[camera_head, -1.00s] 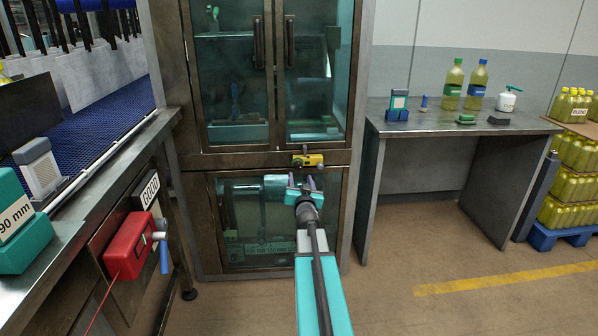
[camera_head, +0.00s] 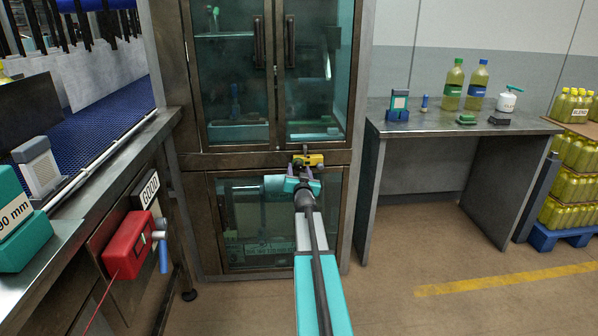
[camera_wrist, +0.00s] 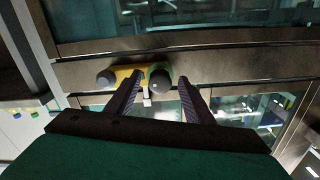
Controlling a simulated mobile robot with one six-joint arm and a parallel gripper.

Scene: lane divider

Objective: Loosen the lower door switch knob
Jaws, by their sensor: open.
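The lower door switch is a small yellow block (camera_head: 316,160) on the metal crossbar between the upper and lower cabinet doors. In the wrist view the yellow block (camera_wrist: 124,76) carries a dark round knob (camera_wrist: 160,79) with a green part at its right end and another dark rounded piece (camera_wrist: 106,78) at its left end. My gripper (camera_head: 303,168) is at the crossbar, just below the switch. In the wrist view my gripper (camera_wrist: 158,84) is open, its two ribbed fingers reaching toward the right-hand knob. Whether the fingers touch it I cannot tell.
The lower glass door (camera_head: 240,220) is behind my gripper. A red box (camera_head: 130,243) with a blue handle juts from the conveyor frame at left. A metal table (camera_head: 450,125) with bottles stands right. The floor between is clear.

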